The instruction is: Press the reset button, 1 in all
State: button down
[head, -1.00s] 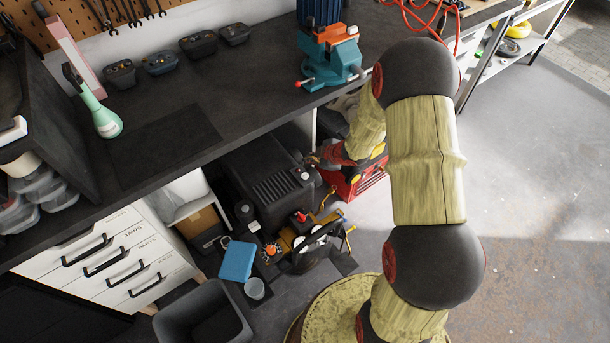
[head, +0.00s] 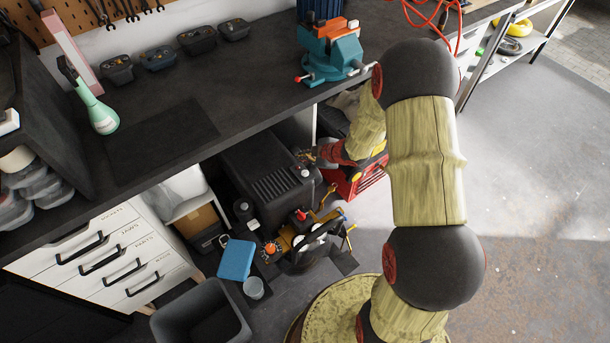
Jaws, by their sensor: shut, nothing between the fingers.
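My gripper (head: 305,157) is small in the head view, at the end of my arm under the bench's front edge. It is shut, with nothing seen between its fingers. It is close to the top of a black ribbed machine (head: 262,180); I cannot tell whether it touches it. A small pale round knob (head: 305,171) sits on the machine just below the gripper. A red knob (head: 301,215) and an orange knob (head: 270,248) show on gear lower down. No label is readable, so I cannot tell which one is the reset button.
The dark workbench (head: 205,85) overhangs the machine and carries a teal and orange vise (head: 330,55). A red crate-like box (head: 360,180) is right of the machine. A blue box (head: 237,260) and grey bin (head: 200,318) stand in front. The floor at right is clear.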

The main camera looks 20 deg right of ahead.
jog(key=b, duration=0.4)
send_over(304, 174)
notch_tip(304, 174, down, 5)
jog(key=shift+r, duration=0.1)
jog(key=shift+f+b, duration=0.5)
jog(key=shift+f, duration=0.35)
jog(key=shift+f, duration=0.15)
jog(key=shift+f, duration=0.3)
dwell(0.3)
jog(key=shift+f+b, duration=0.7)
jog(key=shift+f, duration=0.15)
dwell(1.0)
jog(key=shift+r, duration=0.1)
jog(key=shift+r+p, duration=1.2)
